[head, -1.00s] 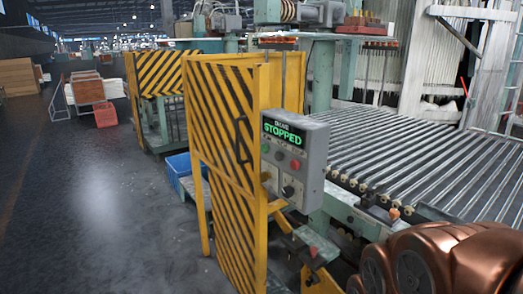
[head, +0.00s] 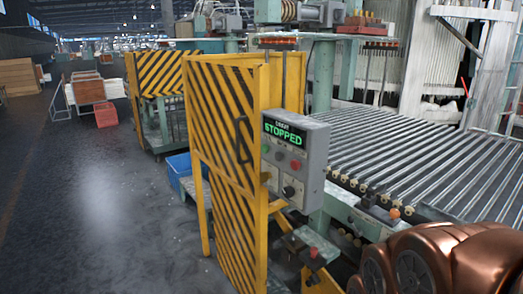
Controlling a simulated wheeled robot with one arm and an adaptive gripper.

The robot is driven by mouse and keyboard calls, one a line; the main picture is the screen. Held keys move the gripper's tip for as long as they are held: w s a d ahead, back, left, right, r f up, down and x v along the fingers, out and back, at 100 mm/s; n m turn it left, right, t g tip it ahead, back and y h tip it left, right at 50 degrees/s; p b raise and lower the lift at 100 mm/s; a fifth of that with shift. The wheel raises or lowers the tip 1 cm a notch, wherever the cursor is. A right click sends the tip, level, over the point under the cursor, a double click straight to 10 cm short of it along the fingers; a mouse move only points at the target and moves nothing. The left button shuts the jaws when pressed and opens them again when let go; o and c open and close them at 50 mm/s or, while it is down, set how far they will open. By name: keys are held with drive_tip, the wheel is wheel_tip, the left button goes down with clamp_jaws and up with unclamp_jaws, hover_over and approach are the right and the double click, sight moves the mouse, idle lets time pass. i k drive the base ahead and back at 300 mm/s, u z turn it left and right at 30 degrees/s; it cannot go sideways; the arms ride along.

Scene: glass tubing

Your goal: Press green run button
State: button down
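A grey control box (head: 313,160) is mounted on the yellow post at the right edge of the striped guard. Its display (head: 284,134) reads STOPPED in green letters. Below the display, a small green button (head: 265,148) sits at the left end of a row, and a red button (head: 295,164) sits at the right end. A dark round knob (head: 289,191) is lower on the panel. Nothing covers the panel face. My gripper is not in view; only copper-coloured links of my arm show in the lower right corner, apart from the box.
A yellow and black striped guard (head: 219,120) stands left of the box. A roller conveyor (head: 420,150) runs behind and right of it. The grey floor (head: 95,200) at left is open.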

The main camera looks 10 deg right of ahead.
sight(265, 148)
drive_tip(key=u, duration=0.5)
drive_tip(key=k, duration=0.6)
drive_tip(key=u, duration=1.1)
drive_tip(key=i, duration=1.25)
drive_tip(key=z, duration=0.1)
